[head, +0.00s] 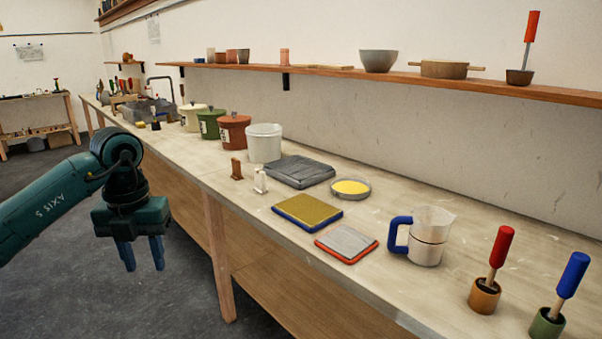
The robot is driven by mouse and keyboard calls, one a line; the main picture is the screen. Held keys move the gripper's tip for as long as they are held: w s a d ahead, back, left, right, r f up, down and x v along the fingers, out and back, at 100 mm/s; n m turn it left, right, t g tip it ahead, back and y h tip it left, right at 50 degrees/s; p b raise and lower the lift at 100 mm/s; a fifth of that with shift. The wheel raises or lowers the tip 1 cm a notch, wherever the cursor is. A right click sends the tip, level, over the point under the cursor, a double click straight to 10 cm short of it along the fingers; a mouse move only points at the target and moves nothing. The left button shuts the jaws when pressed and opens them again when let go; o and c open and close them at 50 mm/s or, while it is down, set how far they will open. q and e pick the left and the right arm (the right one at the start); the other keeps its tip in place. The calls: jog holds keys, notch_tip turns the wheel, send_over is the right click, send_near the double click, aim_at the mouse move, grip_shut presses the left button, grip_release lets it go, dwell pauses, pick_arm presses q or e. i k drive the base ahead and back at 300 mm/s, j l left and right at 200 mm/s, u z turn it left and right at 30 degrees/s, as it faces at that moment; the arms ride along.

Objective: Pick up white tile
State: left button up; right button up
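A flat tile with a pale grey-white top and red edges (346,243) lies near the front edge of the workbench. A yellow-topped tile with blue edges (307,210) lies just behind it to the left. I cannot be sure that the pale one is the white tile. My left gripper (143,267) hangs in front of the bench at the left, fingers pointing down and apart, with nothing between them. It is well away from both tiles. My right gripper is out of view.
A measuring jug with a blue handle (428,238) stands right of the tiles. Red-handled (485,296) and blue-handled (547,323) tools stand in small pots. A grey slab (300,172), a yellow-filled dish (350,188) and a white bucket (264,144) are behind. A shelf (420,78) runs above.

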aim_at(258, 174)
jog(key=i+j+z, duration=0.85)
jog(key=j+z, duration=0.35)
jog(key=j, duration=0.25)
jog(key=j+z, duration=0.3)
jog(key=j, duration=0.35)
jog(key=j+z, duration=0.35)
jog(key=j, duration=0.3)
jog(key=k+j, duration=0.2)
jog(key=j, duration=0.2)
